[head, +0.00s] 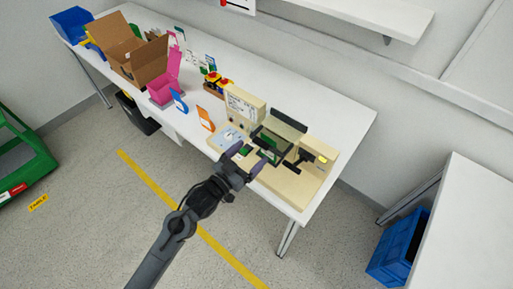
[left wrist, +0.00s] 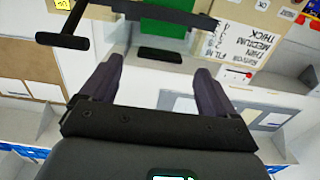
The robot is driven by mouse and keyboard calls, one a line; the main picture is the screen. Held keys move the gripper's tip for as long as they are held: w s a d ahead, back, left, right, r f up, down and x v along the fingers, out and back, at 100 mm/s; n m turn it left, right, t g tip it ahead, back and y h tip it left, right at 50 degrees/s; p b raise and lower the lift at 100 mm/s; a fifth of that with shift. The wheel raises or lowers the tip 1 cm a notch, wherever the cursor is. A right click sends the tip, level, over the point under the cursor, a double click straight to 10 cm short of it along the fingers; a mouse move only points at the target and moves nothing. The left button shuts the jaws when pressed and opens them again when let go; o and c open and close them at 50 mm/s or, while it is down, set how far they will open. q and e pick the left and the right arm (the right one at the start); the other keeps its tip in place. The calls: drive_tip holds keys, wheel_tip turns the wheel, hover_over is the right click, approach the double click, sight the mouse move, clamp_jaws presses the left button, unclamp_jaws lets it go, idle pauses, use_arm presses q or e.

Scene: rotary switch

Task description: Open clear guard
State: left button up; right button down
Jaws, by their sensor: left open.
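A cream bench machine (head: 313,182) stands at the near right end of the white table. A dark-framed part (head: 287,122) rises over its middle, with a green area (head: 269,143) beside it. I cannot clearly make out the clear guard itself. My left gripper (head: 247,161) is at the machine's front edge, open and empty. In the left wrist view, the open fingers (left wrist: 158,65) point toward a small black bar (left wrist: 160,55) below the green area (left wrist: 168,14). A black T-shaped handle (left wrist: 62,41) is to the left. I see no contact. My right gripper is out of view.
Left of the machine stand an orange card (head: 205,119), a blue card (head: 179,101), a pink bin (head: 164,88) and an open cardboard box (head: 132,52). A shelf (head: 370,14) hangs on the wall behind. A blue crate (head: 397,247) is at the lower right.

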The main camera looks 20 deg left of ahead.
sight(259, 145)
use_arm(q)
drive_tip(key=shift+x, duration=1.9)
